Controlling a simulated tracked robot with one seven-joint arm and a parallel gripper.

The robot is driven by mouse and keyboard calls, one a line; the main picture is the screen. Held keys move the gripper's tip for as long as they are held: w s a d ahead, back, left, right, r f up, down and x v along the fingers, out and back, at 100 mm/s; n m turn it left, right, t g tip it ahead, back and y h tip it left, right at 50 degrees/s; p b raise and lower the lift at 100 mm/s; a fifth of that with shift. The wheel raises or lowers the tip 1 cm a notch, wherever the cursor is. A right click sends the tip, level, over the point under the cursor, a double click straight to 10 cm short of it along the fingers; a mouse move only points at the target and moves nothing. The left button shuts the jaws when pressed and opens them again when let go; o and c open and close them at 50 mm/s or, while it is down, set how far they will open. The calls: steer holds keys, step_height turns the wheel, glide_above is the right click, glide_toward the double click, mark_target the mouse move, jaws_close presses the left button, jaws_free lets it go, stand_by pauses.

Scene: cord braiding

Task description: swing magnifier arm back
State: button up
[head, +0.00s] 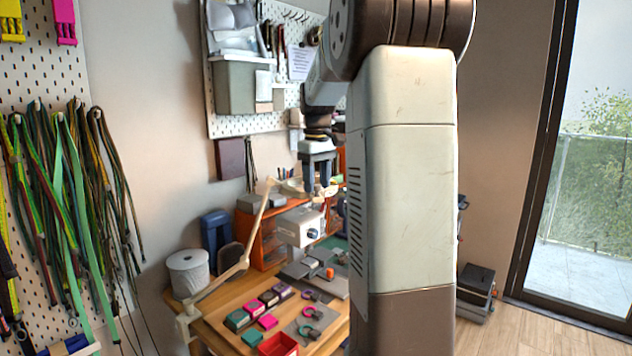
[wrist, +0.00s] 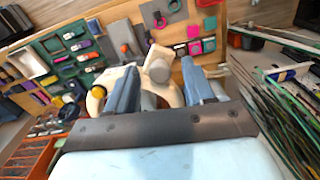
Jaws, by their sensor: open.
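The magnifier arm (head: 245,262) is a beige jointed arm. It rises from the table's left edge, bends at an elbow and reaches right to its head (head: 292,188) over the table. My gripper (head: 319,176) points down at the head's right end, with its fingers apart. In the wrist view my gripper (wrist: 158,66) has one finger on each side of a beige magnifier part (wrist: 158,72) with a round grey knob. I cannot tell whether the fingers touch the magnifier.
The wooden table (head: 215,305) holds a white boxy device (head: 300,228), an orange drawer unit (head: 262,240), a white spool (head: 188,270), a red tray (head: 278,345) and several small coloured blocks. Cords (head: 75,190) hang on the left pegboard. My arm hides the table's right part.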

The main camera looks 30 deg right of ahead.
steer(key=shift+f, duration=0.1)
steer(key=shift+c, duration=0.3)
jaws_close()
stand_by(0.4)
